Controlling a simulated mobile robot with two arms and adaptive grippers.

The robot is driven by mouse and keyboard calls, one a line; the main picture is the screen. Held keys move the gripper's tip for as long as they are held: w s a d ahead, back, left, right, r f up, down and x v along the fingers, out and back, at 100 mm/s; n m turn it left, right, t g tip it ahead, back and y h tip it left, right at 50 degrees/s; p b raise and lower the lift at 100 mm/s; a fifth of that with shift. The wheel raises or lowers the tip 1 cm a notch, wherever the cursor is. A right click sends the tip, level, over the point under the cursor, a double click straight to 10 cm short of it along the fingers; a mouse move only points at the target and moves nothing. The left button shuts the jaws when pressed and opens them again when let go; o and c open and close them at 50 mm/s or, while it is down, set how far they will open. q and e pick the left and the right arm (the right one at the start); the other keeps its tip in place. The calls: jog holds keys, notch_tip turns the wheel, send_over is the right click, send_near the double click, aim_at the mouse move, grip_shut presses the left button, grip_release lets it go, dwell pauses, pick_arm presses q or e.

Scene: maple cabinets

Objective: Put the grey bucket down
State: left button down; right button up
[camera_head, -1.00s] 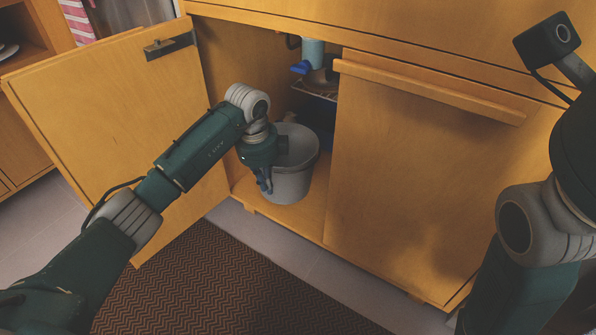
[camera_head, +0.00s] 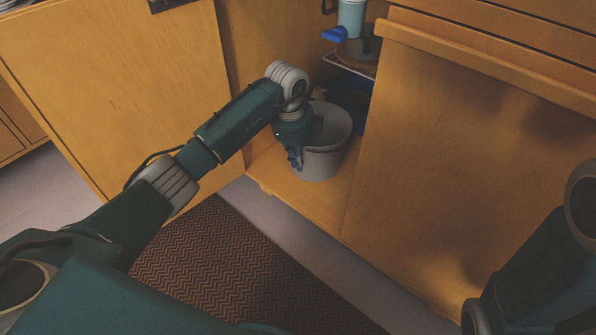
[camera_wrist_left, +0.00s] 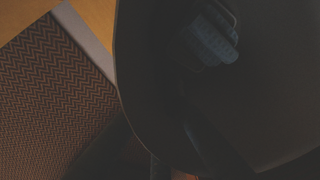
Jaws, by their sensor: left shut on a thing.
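The grey bucket (camera_head: 328,164) is upright inside the open cabinet, just behind its front edge. Its bottom appears to be at the cabinet floor (camera_head: 300,200). My left gripper (camera_head: 295,158) is shut on the bucket's near-left rim, pointing down. In the left wrist view the dark bucket (camera_wrist_left: 150,110) fills the middle and right, and the fingertips are hard to make out. My right gripper is outside the views; only part of my right arm shows at the lower right.
An open cabinet door (camera_head: 110,90) stands at the left and a closed door (camera_head: 440,160) at the right. A wire shelf (camera_head: 350,66) with items is behind the bucket. A brown patterned mat (camera_head: 230,260) lies on the floor in front.

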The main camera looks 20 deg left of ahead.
pick_arm(q)
notch_tip(320, 180, down, 3)
jog(key=shift+r+b, duration=0.1)
jog(key=shift+b, duration=0.65)
jog(key=c, duration=1.9)
grip_release()
